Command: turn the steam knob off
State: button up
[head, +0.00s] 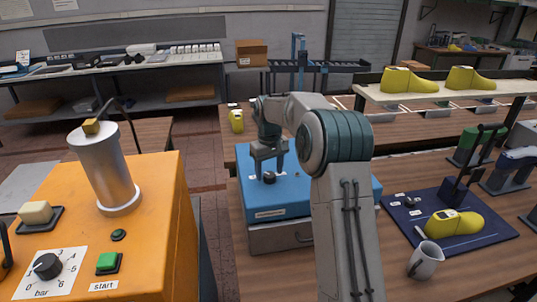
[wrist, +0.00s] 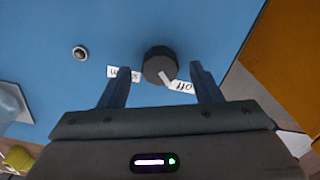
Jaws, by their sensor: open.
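The steam knob (wrist: 160,62) is a round black knob with a white pointer, on the blue top of a machine (head: 275,213). In the wrist view its pointer is turned down and slightly right, towards the edge of the "off" label (wrist: 182,86). A second label (wrist: 118,72) on the left is partly covered by a finger. My gripper (wrist: 160,75) is open, with one finger on each side of the knob and a gap on both sides. In the head view the knob (head: 269,179) shows just below my gripper (head: 268,160).
A small metal-rimmed button (wrist: 80,54) sits on the blue top. An orange machine (head: 160,255) with a bar dial (head: 47,266) stands at left. A blue mat (head: 400,212) with a yellow shoe last (head: 453,223) and a mug (head: 425,260) are at right.

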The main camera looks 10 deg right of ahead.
aim_at(269, 174)
notch_tip(269, 174, up, 13)
jog(key=shift+b, duration=0.45)
